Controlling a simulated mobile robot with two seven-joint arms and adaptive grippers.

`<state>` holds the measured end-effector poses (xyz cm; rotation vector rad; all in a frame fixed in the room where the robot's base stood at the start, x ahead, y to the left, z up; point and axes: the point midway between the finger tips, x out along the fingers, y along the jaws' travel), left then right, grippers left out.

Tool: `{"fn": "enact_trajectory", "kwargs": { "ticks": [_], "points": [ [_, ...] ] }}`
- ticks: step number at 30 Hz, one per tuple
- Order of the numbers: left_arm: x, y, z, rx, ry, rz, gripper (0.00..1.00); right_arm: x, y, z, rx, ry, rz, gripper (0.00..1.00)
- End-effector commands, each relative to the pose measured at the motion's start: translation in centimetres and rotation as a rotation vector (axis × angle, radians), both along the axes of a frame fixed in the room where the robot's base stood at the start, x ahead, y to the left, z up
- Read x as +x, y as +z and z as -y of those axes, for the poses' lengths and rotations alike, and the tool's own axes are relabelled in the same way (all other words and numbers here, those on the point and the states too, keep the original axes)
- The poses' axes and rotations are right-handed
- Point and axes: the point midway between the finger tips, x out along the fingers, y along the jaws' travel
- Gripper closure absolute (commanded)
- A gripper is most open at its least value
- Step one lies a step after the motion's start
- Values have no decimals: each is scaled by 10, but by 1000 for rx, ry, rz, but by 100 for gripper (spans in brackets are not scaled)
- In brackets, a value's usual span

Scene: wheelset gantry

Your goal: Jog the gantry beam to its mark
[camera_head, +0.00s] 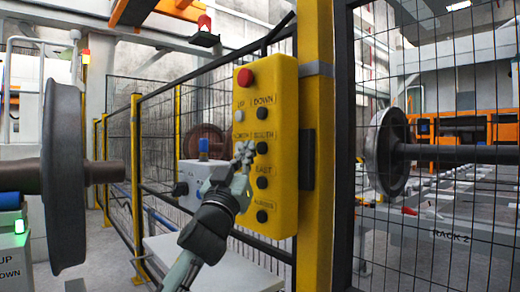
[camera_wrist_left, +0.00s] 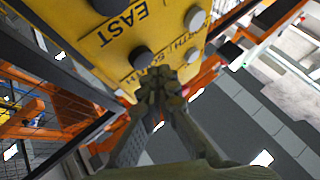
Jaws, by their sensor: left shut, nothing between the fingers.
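A yellow pendant (camera_head: 285,160) hangs on a yellow post in the middle of the head view. It has a red button (camera_head: 245,77) on top and several smaller buttons labelled UP, DOWN, NORTH, SOUTH and EAST; the lowest label is hard to read. My left gripper (camera_head: 244,153) is shut and empty, its fingertips in front of the panel just below the NORTH label, hiding the button there. In the left wrist view the fingertips (camera_wrist_left: 160,88) are by the pendant (camera_wrist_left: 115,50); contact cannot be told. An orange overhead beam (camera_head: 132,12) shows at top left. Its mark is not identifiable.
A black mesh fence (camera_head: 440,220) stands right of the post, with a wheelset (camera_head: 388,152) behind it. Another wheel (camera_head: 64,175) stands close at left. A white box with a blue knob (camera_head: 203,146) sits behind my left gripper.

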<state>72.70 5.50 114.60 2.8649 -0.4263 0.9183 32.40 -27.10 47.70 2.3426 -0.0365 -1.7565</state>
Motion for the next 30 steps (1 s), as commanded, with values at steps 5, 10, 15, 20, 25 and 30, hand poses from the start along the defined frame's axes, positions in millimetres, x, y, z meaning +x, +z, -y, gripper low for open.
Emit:
{"fn": "enact_trajectory", "kwargs": {
  "ticks": [5, 10, 15, 20, 25, 30],
  "points": [
    [0, 0, 0, 0, 0, 0, 100, 0, 0, 0, 0, 0, 0, 60],
    [0, 0, 0, 0, 0, 0, 100, 0, -1, 0, 0, 0, -1, 60],
    [0, 0, 0, 0, 0, 0, 100, 0, -1, 0, 0, 0, -1, 60],
    [0, 0, 0, 0, 0, 0, 100, 0, -1, 0, 0, 0, -1, 60],
    [4, 0, 4, -1, 0, 0, 100, 0, -2, 0, 0, 0, 0, 60],
    [6, 0, 6, -1, 1, 0, 100, 0, -2, 0, 0, 0, 0, 60]
  ]
}}
